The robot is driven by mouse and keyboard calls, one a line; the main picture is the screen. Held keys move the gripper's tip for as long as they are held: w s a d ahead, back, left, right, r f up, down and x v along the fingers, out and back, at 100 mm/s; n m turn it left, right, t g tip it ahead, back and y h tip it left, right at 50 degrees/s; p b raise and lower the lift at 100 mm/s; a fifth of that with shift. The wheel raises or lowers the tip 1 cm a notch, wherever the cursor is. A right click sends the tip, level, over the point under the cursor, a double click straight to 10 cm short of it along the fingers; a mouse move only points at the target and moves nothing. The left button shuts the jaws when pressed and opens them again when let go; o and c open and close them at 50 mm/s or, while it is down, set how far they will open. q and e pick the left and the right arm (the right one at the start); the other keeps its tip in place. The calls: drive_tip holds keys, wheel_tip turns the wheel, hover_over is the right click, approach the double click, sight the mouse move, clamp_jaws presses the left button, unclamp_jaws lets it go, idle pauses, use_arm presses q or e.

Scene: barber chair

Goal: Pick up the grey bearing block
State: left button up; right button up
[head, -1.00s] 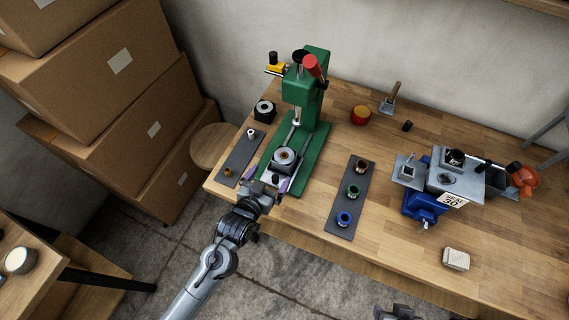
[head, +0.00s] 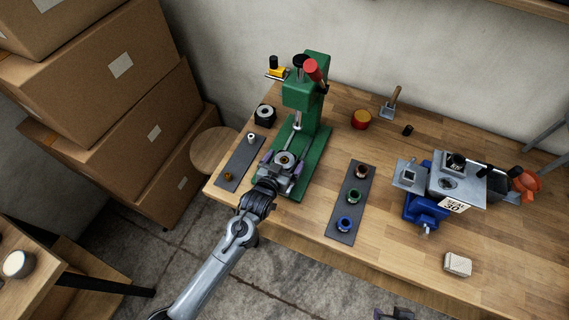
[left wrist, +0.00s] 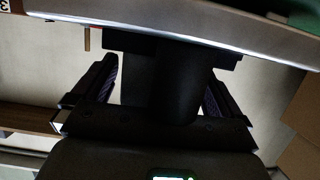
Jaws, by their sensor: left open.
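The grey bearing block (head: 284,158), with a round ring on top, sits on the base of the green press (head: 312,150), below its ram. My left gripper (head: 281,167) is open at the block's near side, with a purple-padded finger on either side of it. I cannot tell whether the fingers touch it. In the left wrist view the two fingers (left wrist: 160,92) stand apart, with a dark shape between them and a grey curved band across the top. What seems part of my right gripper (head: 393,313) shows at the bottom edge; its jaws are unclear.
A dark strip with small parts (head: 239,165) lies left of the press, and a black block with a ring (head: 265,115) stands behind it. A strip with coloured rings (head: 347,205) lies right. A blue vise (head: 425,207) stands further right. The front middle bench is clear.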

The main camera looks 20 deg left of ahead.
use_arm(q)
drive_tip(key=c, duration=1.7)
drive_tip(key=shift+r, duration=0.15)
drive_tip(key=shift+c, duration=0.6)
drive_tip(key=shift+r, duration=0.15)
